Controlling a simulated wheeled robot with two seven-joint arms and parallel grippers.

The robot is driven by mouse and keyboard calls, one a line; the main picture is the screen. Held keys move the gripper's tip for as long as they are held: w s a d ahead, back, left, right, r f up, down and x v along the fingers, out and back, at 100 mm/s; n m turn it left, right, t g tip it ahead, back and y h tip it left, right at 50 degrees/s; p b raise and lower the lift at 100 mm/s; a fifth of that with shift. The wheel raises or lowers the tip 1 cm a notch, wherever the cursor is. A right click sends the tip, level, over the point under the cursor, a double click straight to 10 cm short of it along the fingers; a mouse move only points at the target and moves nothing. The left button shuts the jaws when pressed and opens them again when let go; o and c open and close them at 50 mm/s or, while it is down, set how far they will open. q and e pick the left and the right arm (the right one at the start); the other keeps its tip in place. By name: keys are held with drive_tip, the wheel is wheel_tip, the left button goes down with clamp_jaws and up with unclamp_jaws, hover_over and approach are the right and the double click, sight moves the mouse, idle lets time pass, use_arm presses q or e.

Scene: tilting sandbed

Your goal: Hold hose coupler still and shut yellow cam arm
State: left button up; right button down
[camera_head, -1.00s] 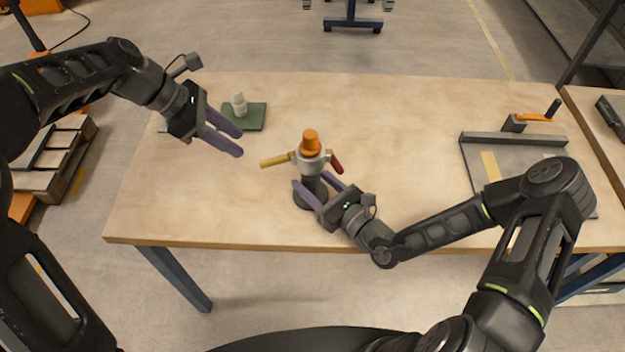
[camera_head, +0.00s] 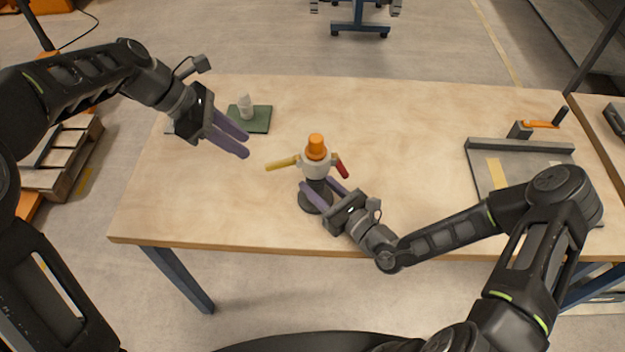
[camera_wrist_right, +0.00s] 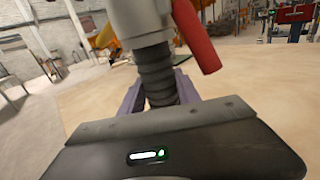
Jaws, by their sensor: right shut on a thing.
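The hose coupler (camera_head: 317,168) stands upright near the front middle of the table, a grey body with an orange top on a dark ribbed hose and round base. The yellow cam arm (camera_head: 282,163) sticks out to its left. The red cam arm (camera_head: 342,167) hangs down on its right and shows large in the right wrist view (camera_wrist_right: 196,38). My right gripper (camera_head: 322,190) is shut on the dark ribbed hose (camera_wrist_right: 157,75) just below the coupler's body. My left gripper (camera_head: 245,146) is open and empty, left of the yellow arm and apart from it.
A small white bottle (camera_head: 246,106) stands on a green mat (camera_head: 262,120) behind my left gripper. A grey plate fixture (camera_head: 520,145) with an orange-handled clamp (camera_head: 541,124) lies at the right. The table (camera_head: 400,130) between is clear.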

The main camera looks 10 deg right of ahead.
use_arm(q)
drive_tip(key=d+r+m, duration=0.1)
drive_tip(key=s+d+r, duration=0.1)
drive_tip(key=r, duration=0.1)
drive_tip(key=d+r+m, duration=0.1)
drive_tip(key=d, duration=0.1)
drive_tip(key=shift+s+r+m, duration=0.3)
drive_tip(key=shift+s+r, duration=0.05)
drive_tip(key=shift+r, duration=0.05)
drive_tip(key=c, duration=0.4)
drive_tip(key=r+m, duration=0.1)
drive_tip(key=m, duration=0.2)
drive_tip(key=s+r+m+t+y, duration=0.1)
drive_tip(key=m, duration=0.1)
drive_tip(key=r+m+y, duration=0.1)
drive_tip(key=m, duration=0.2)
drive_tip(key=shift+s+d+m, duration=0.1)
drive_tip(key=shift+s+m, duration=0.2)
drive_tip(key=shift+s, duration=0.1)
clamp_jaws()
drive_tip(key=shift+w+a+f+m+t+y, duration=0.15)
drive_tip(key=shift+a+m+y, duration=0.25)
drive_tip(key=shift+m, duration=0.85)
drive_tip(key=shift+w+a+m+t+y, duration=0.1)
drive_tip(key=shift+a+m+t+y, duration=0.25)
drive_tip(key=shift+m, duration=0.85)
drive_tip(key=shift+w+a+f+m+t+y, duration=0.2)
drive_tip(key=shift+a+m, duration=0.3)
drive_tip(key=shift+m, duration=0.75)
